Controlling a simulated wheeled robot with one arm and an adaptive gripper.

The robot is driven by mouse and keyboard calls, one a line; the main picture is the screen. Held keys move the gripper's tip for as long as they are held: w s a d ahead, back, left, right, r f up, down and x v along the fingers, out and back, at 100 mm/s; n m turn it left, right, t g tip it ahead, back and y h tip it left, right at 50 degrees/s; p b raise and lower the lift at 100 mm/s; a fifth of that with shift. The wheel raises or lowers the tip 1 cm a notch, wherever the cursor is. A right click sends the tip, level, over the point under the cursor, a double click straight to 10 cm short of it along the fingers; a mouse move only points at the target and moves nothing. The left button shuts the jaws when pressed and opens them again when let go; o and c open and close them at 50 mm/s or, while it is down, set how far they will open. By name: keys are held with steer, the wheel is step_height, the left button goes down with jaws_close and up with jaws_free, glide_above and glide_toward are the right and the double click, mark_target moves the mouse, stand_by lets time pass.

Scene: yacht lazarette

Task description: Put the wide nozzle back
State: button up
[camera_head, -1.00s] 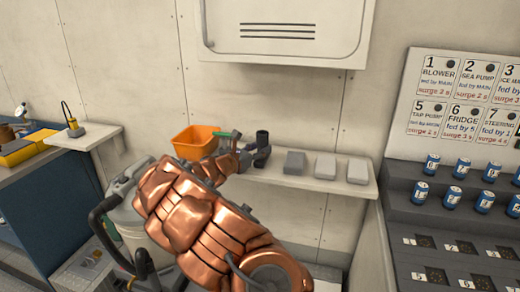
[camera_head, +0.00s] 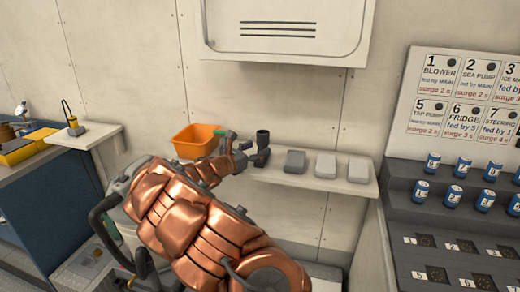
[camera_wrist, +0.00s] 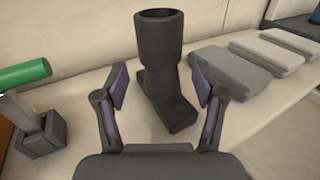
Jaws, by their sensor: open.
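The wide nozzle appears to be the dark, upright piece with a round open socket on top and a broad foot; it stands on the white shelf (camera_head: 335,183). I see this nozzle (camera_head: 262,145) in the head view and the nozzle (camera_wrist: 160,60) in the wrist view. My gripper (camera_head: 241,152) is open beside it, on its left in the head view. In the wrist view my gripper (camera_wrist: 162,92) has one finger on each side of the nozzle's lower body, with gaps visible. Nothing is held.
An orange bin (camera_head: 196,141) stands left on the shelf. A green-handled tool in a dark block (camera_wrist: 35,125) is close to my left finger. Right of the nozzle are a dark grey block (camera_head: 295,161) and two paler blocks (camera_head: 325,165). A wall cabinet (camera_head: 285,30) hangs above.

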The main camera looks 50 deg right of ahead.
steer(key=a, duration=1)
steer(key=shift+b, duration=0.45)
steer(key=shift+s, duration=0.1)
steer(key=s+a+m+g+y, duration=0.25)
steer(key=s+m, duration=0.35)
steer(key=s, duration=0.4)
steer(key=s+a+m+g+y, duration=0.2)
steer(key=s+a+m+y, duration=0.15)
steer(key=s+m, duration=0.4)
steer(key=s+a+f+m+t+y, duration=0.1)
steer(key=s+a+y, duration=0.3)
steer(key=a, duration=0.5)
steer(key=s+a+f+m+y, duration=0.2)
steer(key=s+a+f+y, duration=0.2)
steer(key=s+a, duration=0.3)
steer(key=s+a+f+m+t+y, duration=0.1)
steer(key=s+a+f+y, duration=0.2)
steer(key=s+a, duration=0.3)
steer(key=a+y, duration=0.1)
steer(key=a, duration=0.4)
steer(key=shift+s+a+f+t, duration=0.15)
steer(key=shift+a+f+t, duration=0.05)
steer(key=shift+t, duration=0.15)
steer(key=shift+m, duration=0.25)
step_height(320, 180, up, 7)
steer(key=p, duration=0.7)
steer(key=shift+r, duration=0.2)
